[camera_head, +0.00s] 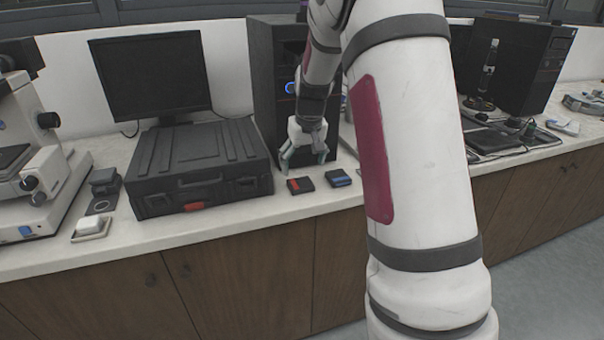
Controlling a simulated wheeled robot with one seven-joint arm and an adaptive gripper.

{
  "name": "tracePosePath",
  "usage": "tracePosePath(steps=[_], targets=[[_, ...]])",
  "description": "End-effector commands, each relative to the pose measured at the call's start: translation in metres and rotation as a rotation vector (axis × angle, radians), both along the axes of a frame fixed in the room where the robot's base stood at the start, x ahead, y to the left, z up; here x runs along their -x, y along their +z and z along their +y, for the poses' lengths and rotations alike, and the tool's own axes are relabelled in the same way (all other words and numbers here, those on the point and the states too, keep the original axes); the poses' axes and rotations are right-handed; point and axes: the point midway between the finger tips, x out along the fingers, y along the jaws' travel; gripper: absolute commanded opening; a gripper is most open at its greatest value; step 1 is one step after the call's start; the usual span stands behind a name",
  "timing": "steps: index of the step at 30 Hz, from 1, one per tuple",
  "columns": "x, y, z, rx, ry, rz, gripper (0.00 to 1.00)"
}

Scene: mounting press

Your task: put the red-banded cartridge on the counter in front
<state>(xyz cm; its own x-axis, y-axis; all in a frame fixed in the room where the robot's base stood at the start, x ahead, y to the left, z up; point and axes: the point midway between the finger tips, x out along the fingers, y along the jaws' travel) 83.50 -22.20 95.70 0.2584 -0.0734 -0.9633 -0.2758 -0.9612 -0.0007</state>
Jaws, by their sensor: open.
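The red-banded cartridge (300,186) is a small dark block with a red band on top. It lies flat on the light counter (250,222), near its front edge. My gripper (304,164) is open, pointing down, with its fingers spread apart and nothing seen between them. It appears just behind and above the red-banded cartridge in the picture. I cannot tell the exact gap between them.
A blue-banded cartridge (338,178) lies just right of the red one. A black case (197,170) stands to the left and a black computer tower (273,85) behind. Bare counter shows in front of the cartridges. My arm hides the counter to the right.

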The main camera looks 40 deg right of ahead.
Motion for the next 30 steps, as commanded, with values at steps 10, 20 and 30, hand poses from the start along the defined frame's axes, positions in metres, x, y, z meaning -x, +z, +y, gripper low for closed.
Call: tracePosePath(steps=[10, 20, 30], targets=[[0.011, 0.042, 0.004, 0.0, 0.001, 0.0, 0.78], [0.064, 0.097, 0.068, -0.031, 0.056, -0.009, 0.78], [0.201, 0.143, 0.169, -0.056, 0.168, 0.009, 0.78]])
